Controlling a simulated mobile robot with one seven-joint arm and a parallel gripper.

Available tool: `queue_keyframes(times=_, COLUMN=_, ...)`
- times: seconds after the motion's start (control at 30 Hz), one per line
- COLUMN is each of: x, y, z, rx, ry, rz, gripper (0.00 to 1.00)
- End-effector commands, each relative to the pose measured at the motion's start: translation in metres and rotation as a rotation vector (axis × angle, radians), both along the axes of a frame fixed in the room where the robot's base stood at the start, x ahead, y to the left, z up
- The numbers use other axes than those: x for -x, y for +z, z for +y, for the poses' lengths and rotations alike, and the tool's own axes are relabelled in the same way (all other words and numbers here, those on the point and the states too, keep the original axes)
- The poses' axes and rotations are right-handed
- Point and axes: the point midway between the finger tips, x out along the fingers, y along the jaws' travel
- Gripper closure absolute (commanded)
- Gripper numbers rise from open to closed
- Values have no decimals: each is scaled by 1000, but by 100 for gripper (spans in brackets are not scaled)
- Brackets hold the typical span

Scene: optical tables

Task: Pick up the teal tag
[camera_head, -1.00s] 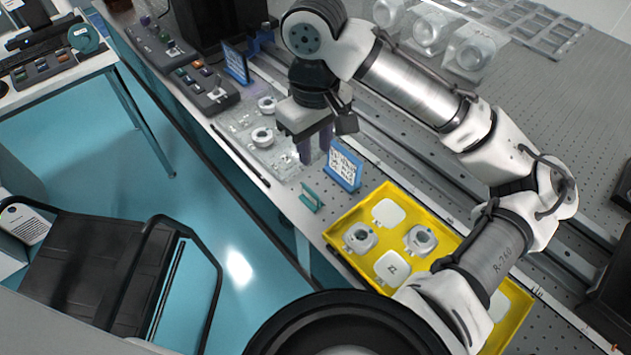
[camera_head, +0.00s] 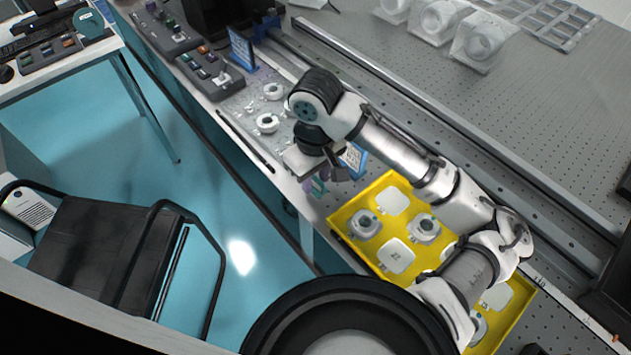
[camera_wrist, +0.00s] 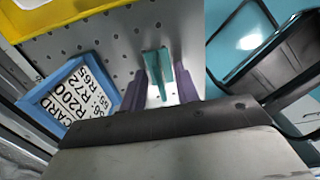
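The teal tag (camera_wrist: 157,66) is a small upright angled piece on the perforated metal table top. In the wrist view it shows between the two purple fingers of my gripper (camera_wrist: 161,88). The fingers are apart, with bright gaps beside the tag's lower part, so my gripper is open around or just above it. In the head view my gripper (camera_head: 306,190) is low at the table's front edge, and part of the tag (camera_head: 318,187) shows beneath the wrist. How far the fingertips reach down beside the tag is unclear.
A blue-framed card stand (camera_wrist: 68,97) stands close on the left in the wrist view. The yellow tray (camera_head: 343,212) with several white parts lies right of my gripper in the head view. Small round white parts (camera_head: 267,123) lie behind. The table edge drops to a teal floor (camera_head: 240,255).

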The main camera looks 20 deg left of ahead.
Motion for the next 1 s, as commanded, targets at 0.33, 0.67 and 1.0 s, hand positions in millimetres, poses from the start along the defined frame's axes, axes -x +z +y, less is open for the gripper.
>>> queue_keyframes(times=0.33, x=0, y=-2, z=0, rx=0, ry=0, rz=0, gripper=82)
queue_keyframes(times=0.67, x=0, y=-2, z=0, rx=0, ry=0, rz=0, gripper=100)
queue_keyframes(times=1.0, x=-1, y=8, z=0, rx=1, ry=1, rz=-2, gripper=100)
